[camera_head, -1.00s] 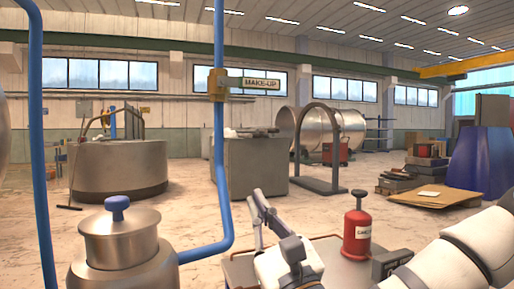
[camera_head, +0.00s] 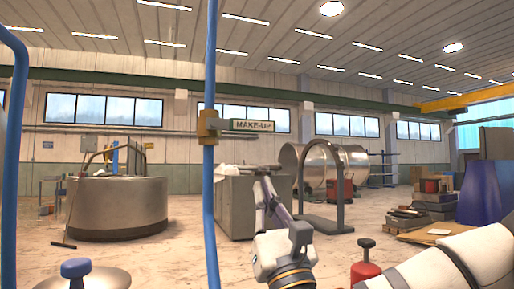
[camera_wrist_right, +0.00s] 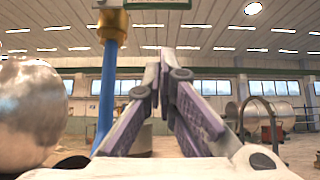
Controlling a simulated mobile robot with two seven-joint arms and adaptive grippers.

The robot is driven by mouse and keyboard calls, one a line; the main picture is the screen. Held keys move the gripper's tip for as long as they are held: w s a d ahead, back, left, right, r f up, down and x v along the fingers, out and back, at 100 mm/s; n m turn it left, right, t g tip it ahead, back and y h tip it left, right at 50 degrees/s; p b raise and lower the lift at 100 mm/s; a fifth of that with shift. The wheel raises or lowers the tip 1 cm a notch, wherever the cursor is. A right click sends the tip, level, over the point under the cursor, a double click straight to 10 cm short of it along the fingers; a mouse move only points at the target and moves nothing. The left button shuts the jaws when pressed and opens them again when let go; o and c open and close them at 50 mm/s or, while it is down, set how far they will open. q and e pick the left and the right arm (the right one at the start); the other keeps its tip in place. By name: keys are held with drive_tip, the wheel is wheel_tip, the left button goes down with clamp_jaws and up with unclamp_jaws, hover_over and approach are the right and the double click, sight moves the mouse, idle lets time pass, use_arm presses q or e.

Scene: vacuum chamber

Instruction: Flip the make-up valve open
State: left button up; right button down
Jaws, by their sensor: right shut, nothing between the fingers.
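The make-up valve is a yellow-brass body (camera_head: 208,127) on an upright blue pipe (camera_head: 210,220) in the head view. A green-edged bar lettered MAKE-UP (camera_head: 252,126) sticks out level to its right, across the pipe. My right gripper (camera_head: 261,178) is shut and empty, below the bar and right of the pipe, pointing up. In the right wrist view the gripper's fingertips (camera_wrist_right: 167,58) meet, below and right of the valve body (camera_wrist_right: 113,22); only the bar's lower edge (camera_wrist_right: 157,4) shows at the top. My left gripper is not in view.
Another blue pipe (camera_head: 17,150) stands at the far left. A steel vessel with a blue knob (camera_head: 76,268) is at the lower left. A red canister (camera_head: 365,272) stands right of my right wrist. The space around the bar looks clear.

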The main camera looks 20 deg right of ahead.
sight(242, 125)
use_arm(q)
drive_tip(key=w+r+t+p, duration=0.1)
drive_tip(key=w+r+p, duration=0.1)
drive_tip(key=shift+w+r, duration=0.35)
use_arm(e)
drive_tip(key=w+r, duration=0.3)
drive_tip(key=r, duration=0.5)
drive_tip(key=shift+w, duration=0.4)
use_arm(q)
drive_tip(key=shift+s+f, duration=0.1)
use_arm(e)
drive_tip(key=shift+w+a, duration=0.1)
